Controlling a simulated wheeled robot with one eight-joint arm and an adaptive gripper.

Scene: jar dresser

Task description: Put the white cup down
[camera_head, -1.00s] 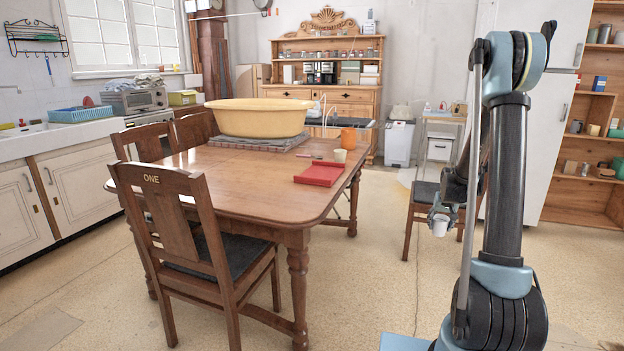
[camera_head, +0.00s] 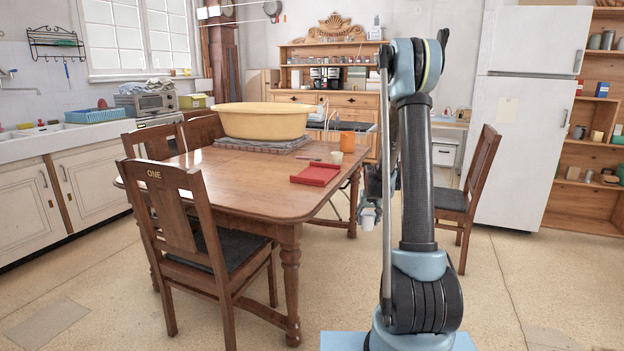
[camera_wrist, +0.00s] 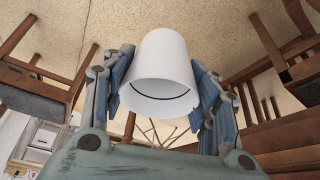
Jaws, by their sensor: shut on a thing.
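The white cup (camera_wrist: 160,68) is held between the two fingers of my gripper (camera_wrist: 160,95) in the wrist view. The fingers press on its sides. In the head view the cup (camera_head: 368,220) hangs from my gripper (camera_head: 371,203), partly behind my arm. It is in the air to the right of the wooden table (camera_head: 232,190), below the tabletop's height and above the floor. What lies directly under the cup cannot be told.
On the table are a red tray (camera_head: 315,174), a cream cup (camera_head: 337,157), an orange cup (camera_head: 347,140) and a large yellow tub (camera_head: 262,122) on a folded cloth. Chairs stand at the near left (camera_head: 180,230) and right (camera_head: 478,185). Open floor (camera_head: 520,290) lies at the right.

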